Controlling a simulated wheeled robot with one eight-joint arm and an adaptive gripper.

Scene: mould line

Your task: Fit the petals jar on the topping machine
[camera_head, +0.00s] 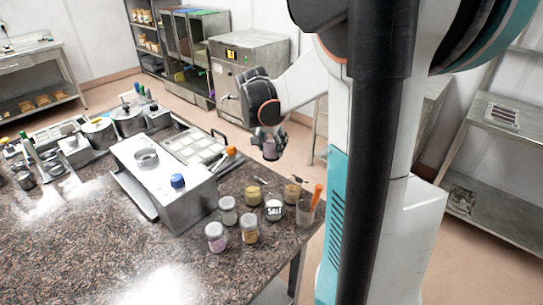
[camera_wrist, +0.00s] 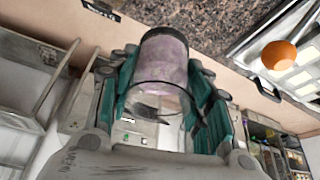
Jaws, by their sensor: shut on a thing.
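My gripper (camera_head: 270,140) is beyond the far edge of the counter in the head view, above the floor. In the wrist view its teal-padded fingers (camera_wrist: 163,80) are shut on a clear jar with purple contents (camera_wrist: 166,56). The held jar also shows small in the head view (camera_head: 271,147); I see no label on it. The topping machine (camera_head: 186,207) appears to be the pale metal box on the counter, with a round ring (camera_head: 146,158) and a blue knob (camera_head: 177,181) on top. My gripper is apart from it, to its upper right in the picture.
An orange-handled tool stands in a cup (camera_head: 307,210). A sectioned tray (camera_head: 193,147) lies behind the machine. The front-left counter (camera_head: 95,250) is clear.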

